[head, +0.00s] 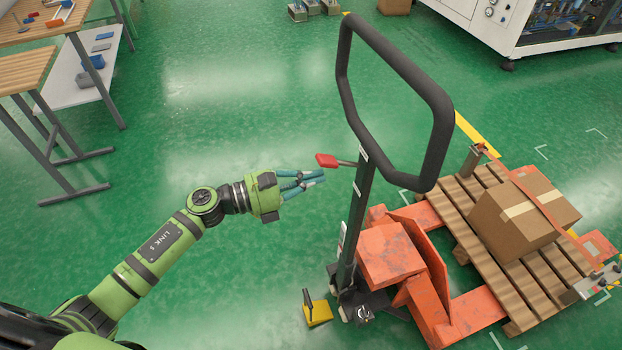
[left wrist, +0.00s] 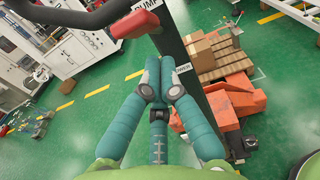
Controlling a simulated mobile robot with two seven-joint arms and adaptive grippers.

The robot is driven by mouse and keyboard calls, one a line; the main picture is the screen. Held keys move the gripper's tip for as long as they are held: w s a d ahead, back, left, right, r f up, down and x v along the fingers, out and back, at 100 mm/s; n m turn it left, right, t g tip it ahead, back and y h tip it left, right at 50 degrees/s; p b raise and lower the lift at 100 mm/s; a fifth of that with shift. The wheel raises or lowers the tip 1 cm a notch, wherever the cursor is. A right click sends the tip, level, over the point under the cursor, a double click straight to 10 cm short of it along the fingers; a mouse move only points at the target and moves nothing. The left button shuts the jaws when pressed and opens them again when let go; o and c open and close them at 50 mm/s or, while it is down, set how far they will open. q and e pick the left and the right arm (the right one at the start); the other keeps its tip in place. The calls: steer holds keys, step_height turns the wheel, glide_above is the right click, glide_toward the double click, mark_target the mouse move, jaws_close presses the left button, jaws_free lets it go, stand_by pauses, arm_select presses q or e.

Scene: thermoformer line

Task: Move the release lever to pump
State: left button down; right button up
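The release lever (head: 327,160) has a red end and sticks out to the left from the dark handle shaft (head: 355,215) of an orange pallet jack. In the left wrist view the red lever (left wrist: 133,23) is at the top, beside a partly covered PUMP label (left wrist: 149,27). A LOWER label (left wrist: 183,68) is farther down the shaft. My left gripper (head: 312,178) is just below and left of the lever, apart from it. Its teal fingertips (left wrist: 153,68) are together, with nothing seen between them. My right gripper is in neither view.
The black loop handle (head: 400,75) rises above the lever. The orange pallet jack (head: 395,255) stands at a wooden pallet (head: 530,285) with cardboard boxes (head: 515,220). A yellow block (head: 318,314) lies by its base. Workbenches (head: 25,72) are at left; the green floor between is clear.

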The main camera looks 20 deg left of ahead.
arm_select(q)
steer(key=b+v, duration=0.3)
steer(key=v, duration=0.4)
steer(key=shift+f, duration=0.25)
stand_by(0.7)
